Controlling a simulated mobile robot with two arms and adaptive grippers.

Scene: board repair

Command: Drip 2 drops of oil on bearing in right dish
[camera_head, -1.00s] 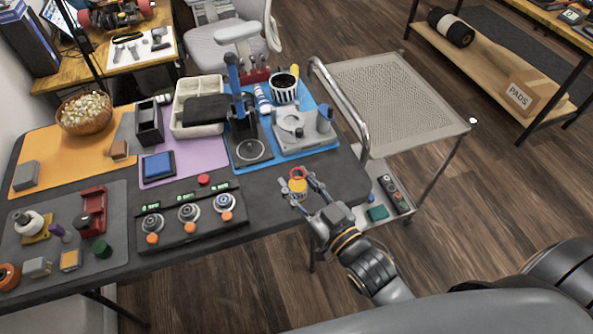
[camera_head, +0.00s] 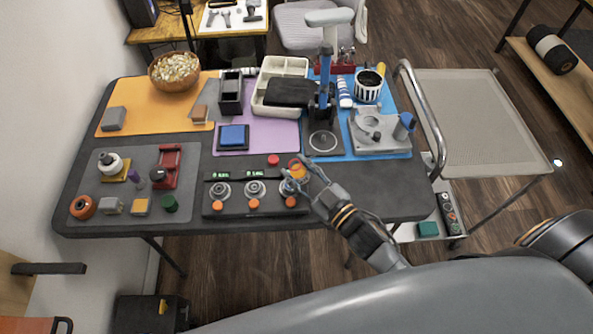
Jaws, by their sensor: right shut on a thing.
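A dark panel (camera_head: 236,208) at the front of the table carries three round dishes in a row, each with an orange knob in front. The right dish (camera_head: 288,189) is partly hidden by my right gripper and the thing it holds. A bearing in it is too small to make out. My right gripper (camera_head: 301,174) is shut on a small amber oil bottle (camera_head: 297,168) with a red-orange ring at its top. The bottle is just above or behind the right dish; I cannot tell the exact height. No drop is visible. My left gripper is not in view.
A blue mat (camera_head: 363,143) holds a stand (camera_head: 325,105) and a grey fixture (camera_head: 384,133). A grey mat (camera_head: 128,208) with several small parts lies left. The dark table front right is clear.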

